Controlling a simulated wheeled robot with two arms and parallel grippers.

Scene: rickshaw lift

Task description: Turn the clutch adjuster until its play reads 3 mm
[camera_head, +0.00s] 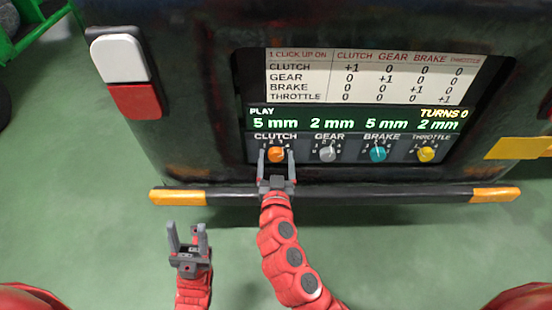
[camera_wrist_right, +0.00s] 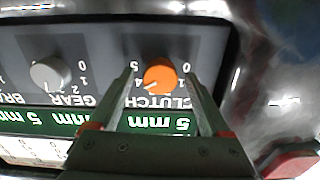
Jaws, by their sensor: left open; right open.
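The orange clutch adjuster (camera_head: 275,155) is the leftmost knob on the panel; it shows upside down in the right wrist view (camera_wrist_right: 160,76), its white pointer angled to the lower left there. The display (camera_head: 357,119) reads PLAY clutch 5 mm, gear 2 mm, brake 5 mm, throttle 2 mm, and TURNS 0. My right gripper (camera_head: 276,160) is open, with one finger on each side of the clutch adjuster; whether the fingertips touch it I cannot tell. My left gripper (camera_head: 187,232) is open and empty, lower left, in front of the bumper.
The grey gear knob (camera_head: 327,151), teal brake knob (camera_head: 378,153) and yellow throttle knob (camera_head: 426,154) sit in a row to the right. A chart (camera_head: 372,76) above shows +1 per click for each matching knob. A bumper bar (camera_head: 345,197) runs below the panel. Green floor lies in front.

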